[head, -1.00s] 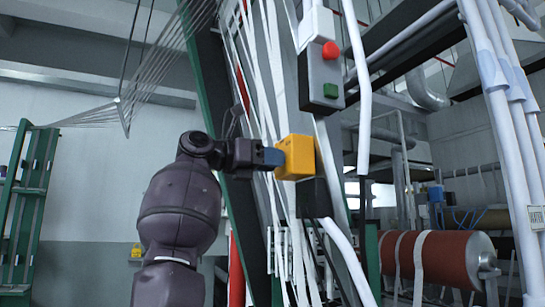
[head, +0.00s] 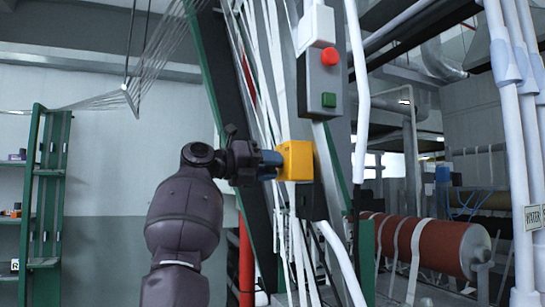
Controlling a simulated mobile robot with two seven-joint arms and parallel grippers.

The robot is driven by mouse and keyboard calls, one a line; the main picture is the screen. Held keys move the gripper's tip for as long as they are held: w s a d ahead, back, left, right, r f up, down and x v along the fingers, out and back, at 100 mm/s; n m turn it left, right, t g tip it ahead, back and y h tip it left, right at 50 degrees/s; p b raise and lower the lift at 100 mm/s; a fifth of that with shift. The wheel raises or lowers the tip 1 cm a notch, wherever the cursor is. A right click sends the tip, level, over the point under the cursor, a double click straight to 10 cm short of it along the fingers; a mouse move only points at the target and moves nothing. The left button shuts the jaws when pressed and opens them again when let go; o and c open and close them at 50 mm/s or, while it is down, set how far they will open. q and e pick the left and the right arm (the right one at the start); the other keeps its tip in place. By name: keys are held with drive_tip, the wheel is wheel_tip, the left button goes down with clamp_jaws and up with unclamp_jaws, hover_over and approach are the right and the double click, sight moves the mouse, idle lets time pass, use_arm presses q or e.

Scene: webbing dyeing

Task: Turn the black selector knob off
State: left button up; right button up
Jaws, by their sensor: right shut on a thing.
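A yellow switch box (head: 297,161) is mounted on the machine's upright frame, near the middle of the head view. My right gripper (head: 271,164), with blue fingers, reaches the left side of this box and is shut at it. The black selector knob is hidden behind the fingers, so its angle cannot be told. My left gripper is not in view.
Above the yellow box is a grey control box (head: 322,82) with a red button (head: 330,56) and a green button (head: 328,100). White webbing strands (head: 276,80) run close to my right gripper. A red-brown roller (head: 430,245) is at the lower right.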

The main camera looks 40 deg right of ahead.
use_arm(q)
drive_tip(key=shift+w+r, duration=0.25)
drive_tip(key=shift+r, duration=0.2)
use_arm(e)
drive_tip(key=shift+n, duration=0.3)
drive_tip(key=o, duration=0.9)
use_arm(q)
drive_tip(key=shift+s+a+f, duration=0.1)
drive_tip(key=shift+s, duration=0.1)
use_arm(e)
drive_tip(key=shift+a, duration=0.15)
